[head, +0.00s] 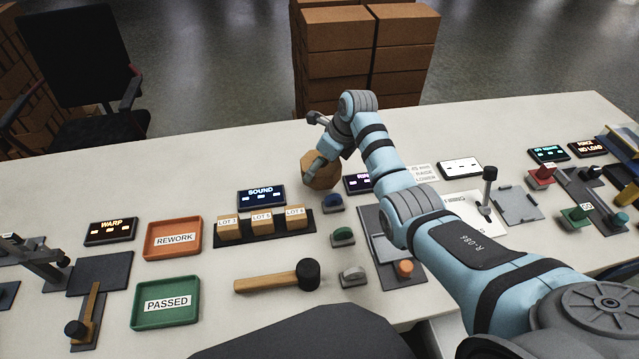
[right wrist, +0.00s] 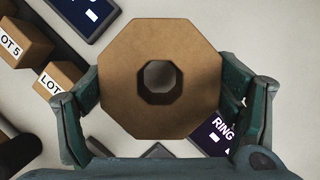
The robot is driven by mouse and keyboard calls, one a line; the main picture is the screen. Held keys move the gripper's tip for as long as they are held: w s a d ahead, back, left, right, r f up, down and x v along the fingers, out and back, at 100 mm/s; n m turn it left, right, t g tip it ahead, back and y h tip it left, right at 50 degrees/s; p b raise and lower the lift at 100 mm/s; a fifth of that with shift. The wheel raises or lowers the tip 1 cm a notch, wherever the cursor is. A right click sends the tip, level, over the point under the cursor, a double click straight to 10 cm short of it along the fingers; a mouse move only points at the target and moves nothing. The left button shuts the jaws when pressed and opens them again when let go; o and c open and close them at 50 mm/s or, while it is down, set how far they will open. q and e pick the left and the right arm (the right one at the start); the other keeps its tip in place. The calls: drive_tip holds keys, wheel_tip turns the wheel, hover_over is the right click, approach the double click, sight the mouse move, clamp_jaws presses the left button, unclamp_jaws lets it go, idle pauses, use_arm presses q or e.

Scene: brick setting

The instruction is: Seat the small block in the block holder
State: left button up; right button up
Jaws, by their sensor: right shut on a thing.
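My right gripper (head: 318,172) is shut on a brown octagonal block (head: 322,170) with a hole through its middle. In the right wrist view, the octagonal block (right wrist: 117,75) sits between the two fingers, its flat face toward the camera. The block appears above the rear part of the table, behind the labelled lot blocks. Small tan blocks with LOT labels (head: 262,225) stand in a row on a black tray (head: 222,241). A grey square plate with raised edge pieces (head: 517,205) lies empty at right; I cannot tell whether it is the block holder. My left gripper is out of view.
A SOUND display (head: 261,196) stands near the held block. A mallet (head: 275,281), an orange REWORK tray (head: 173,256) and a green PASSED tray (head: 190,302) lie in front. An upright lever (head: 488,190) stands at right. The back left of the table is clear.

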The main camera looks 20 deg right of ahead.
wheel_tip(320, 180, down, 5)
drive_tip(key=shift+f+b, duration=0.1)
drive_tip(key=shift+b, duration=0.8)
drive_tip(key=o, duration=1.4)
